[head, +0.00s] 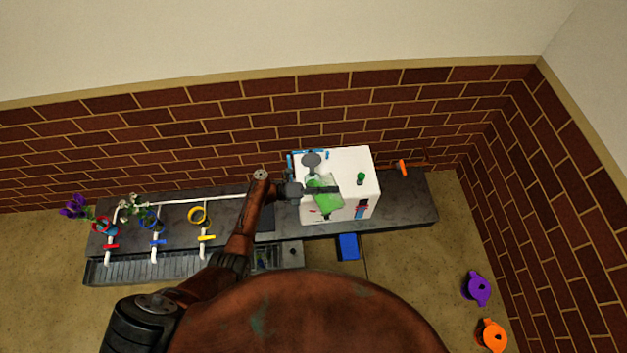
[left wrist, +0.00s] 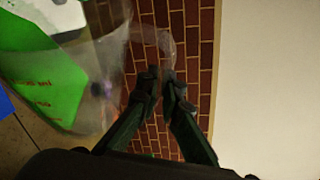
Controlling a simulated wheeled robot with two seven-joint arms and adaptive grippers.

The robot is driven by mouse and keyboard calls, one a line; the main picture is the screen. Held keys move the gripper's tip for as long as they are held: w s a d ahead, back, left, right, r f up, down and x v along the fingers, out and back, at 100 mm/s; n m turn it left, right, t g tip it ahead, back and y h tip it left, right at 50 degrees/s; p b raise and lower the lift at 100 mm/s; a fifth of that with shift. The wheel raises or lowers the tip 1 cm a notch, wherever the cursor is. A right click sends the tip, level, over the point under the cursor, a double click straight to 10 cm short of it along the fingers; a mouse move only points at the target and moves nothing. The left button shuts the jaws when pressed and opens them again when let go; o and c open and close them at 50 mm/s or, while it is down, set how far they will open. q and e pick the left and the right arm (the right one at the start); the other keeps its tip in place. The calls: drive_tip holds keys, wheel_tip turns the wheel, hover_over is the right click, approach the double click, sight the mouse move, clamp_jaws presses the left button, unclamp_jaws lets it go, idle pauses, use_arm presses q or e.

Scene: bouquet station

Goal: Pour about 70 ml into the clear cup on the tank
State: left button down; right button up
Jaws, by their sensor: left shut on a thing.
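A clear jug (head: 324,199) with green contents and small red markings shows above the white tank (head: 355,160) in the head view. In the left wrist view, the jug (left wrist: 55,85) fills the left side and its clear handle comes toward the fingers. My left gripper (left wrist: 160,80) is shut on the jug's handle. It shows in the head view (head: 308,190) over the tank's left part. I cannot tell the jug's exact tilt or whether liquid is flowing. I cannot make out the clear cup. My right gripper is out of view.
A green knob (head: 361,177) is on the tank. Yellow (head: 198,216), blue and red rings with valves stand along the counter (head: 180,222) at left, with flowers. An orange item (head: 403,167) is at right. Purple (head: 477,289) and orange (head: 492,335) cans are on the floor.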

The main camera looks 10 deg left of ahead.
use_arm(q)
drive_tip(key=shift+w+a+r, duration=0.2)
drive_tip(key=shift+w+r, duration=0.1)
drive_tip(key=shift+w, duration=0.05)
idle(0.3)
drive_tip(key=shift+s, duration=0.15)
drive_tip(key=shift+a+n, duration=0.1)
drive_tip(key=shift+n, duration=0.2)
